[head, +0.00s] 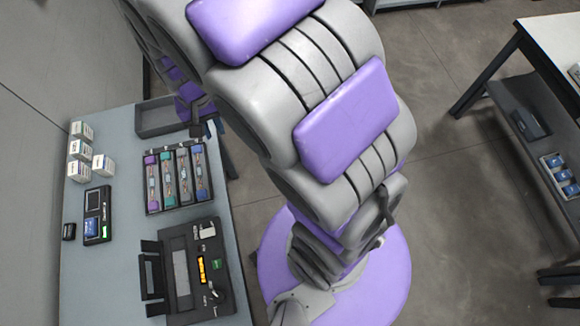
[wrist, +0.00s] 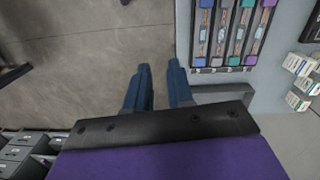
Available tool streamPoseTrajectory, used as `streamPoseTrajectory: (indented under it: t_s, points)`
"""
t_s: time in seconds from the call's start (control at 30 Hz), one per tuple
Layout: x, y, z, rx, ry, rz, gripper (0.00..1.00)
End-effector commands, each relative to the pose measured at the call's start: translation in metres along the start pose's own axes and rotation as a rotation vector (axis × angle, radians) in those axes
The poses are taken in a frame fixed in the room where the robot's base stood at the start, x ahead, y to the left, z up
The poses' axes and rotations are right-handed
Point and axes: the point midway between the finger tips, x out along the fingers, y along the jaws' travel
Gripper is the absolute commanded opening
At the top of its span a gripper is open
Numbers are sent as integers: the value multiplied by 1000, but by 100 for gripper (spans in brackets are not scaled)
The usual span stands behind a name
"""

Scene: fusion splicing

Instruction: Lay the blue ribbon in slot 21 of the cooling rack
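A dark tray (head: 180,210) on the left table holds several strips with coloured ends. The blue-ended one, which looks like the blue ribbon (head: 200,172), lies in its right-hand lane. In the wrist view the blue ribbon (wrist: 204,32) is the leftmost strip, beyond my fingers and to their right. My gripper (wrist: 160,68) has two dark blue fingers apart, with only bare floor between them. In the head view my gripper (head: 212,129) is small beside the table's right edge, near the tray. No cooling rack with numbered slots can be made out.
An empty grey bin (head: 160,117) stands at the table's back. White boxes (head: 80,148), a handheld device (head: 97,213) and a black splicer-like machine (head: 185,270) share the table (head: 120,125). Another bench (head: 555,45) stands at the right, with blue items (head: 560,172) low down.

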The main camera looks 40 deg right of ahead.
Motion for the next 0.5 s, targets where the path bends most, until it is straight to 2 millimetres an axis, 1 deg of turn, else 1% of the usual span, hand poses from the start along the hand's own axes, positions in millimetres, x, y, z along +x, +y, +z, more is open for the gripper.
streamPoseTrajectory:
  t_s: [0.03, 0.17, 0.2, 0.33, 0.4, 0.5]
  points:
    - [-12, 11, 14, -9, -4, -2, 22]
    - [-34, 38, 50, -52, -21, -1, 22]
    - [-39, 46, 64, -66, -31, 0, 22]
    - [-55, 70, 103, -113, -46, 0, 22]
    - [-60, 82, 127, -138, -62, 0, 22]
    - [-66, 96, 156, -176, -72, 0, 22]
